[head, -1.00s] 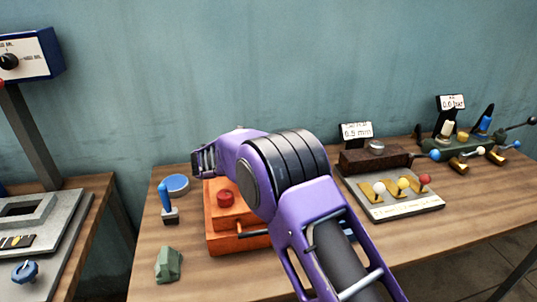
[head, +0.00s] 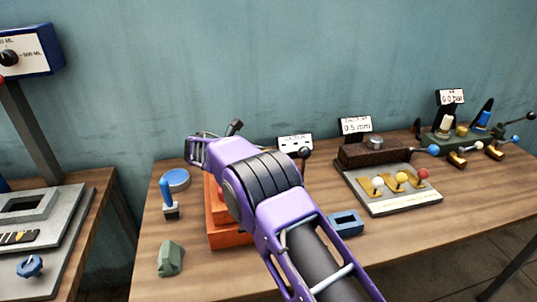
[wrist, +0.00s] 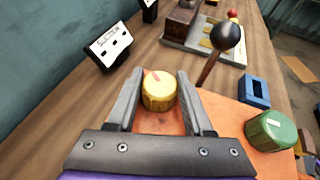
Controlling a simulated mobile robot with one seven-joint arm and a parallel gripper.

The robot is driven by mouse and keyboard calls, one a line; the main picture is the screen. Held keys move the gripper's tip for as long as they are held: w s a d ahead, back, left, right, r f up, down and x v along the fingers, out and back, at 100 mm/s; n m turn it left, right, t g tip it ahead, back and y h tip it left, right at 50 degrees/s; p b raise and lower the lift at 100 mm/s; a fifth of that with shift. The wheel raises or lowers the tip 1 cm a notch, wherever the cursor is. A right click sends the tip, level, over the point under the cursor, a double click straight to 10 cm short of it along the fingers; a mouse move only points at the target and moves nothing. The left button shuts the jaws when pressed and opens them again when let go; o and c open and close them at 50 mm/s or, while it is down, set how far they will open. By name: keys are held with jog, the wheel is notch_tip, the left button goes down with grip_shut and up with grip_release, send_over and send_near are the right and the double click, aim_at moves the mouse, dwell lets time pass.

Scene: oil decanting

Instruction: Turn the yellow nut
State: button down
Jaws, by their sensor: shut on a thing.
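The yellow nut (wrist: 158,93) is a ribbed round knob with a red mark on its top. It sits over the orange box (wrist: 235,118) in the wrist view. My gripper (wrist: 160,76) is shut on it, with one grey finger on each side.
Close right of my gripper are a lever with a black ball (wrist: 228,36), a green knob (wrist: 271,130) and a blue block (wrist: 254,90). A small display (wrist: 108,46) stands to the left.

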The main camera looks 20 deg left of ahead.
jog(key=shift+c, duration=1.4)
grip_release()
jog(key=v, duration=1.7)
jog(key=shift+s+a, duration=0.15)
jog(key=shift+s, duration=0.1)
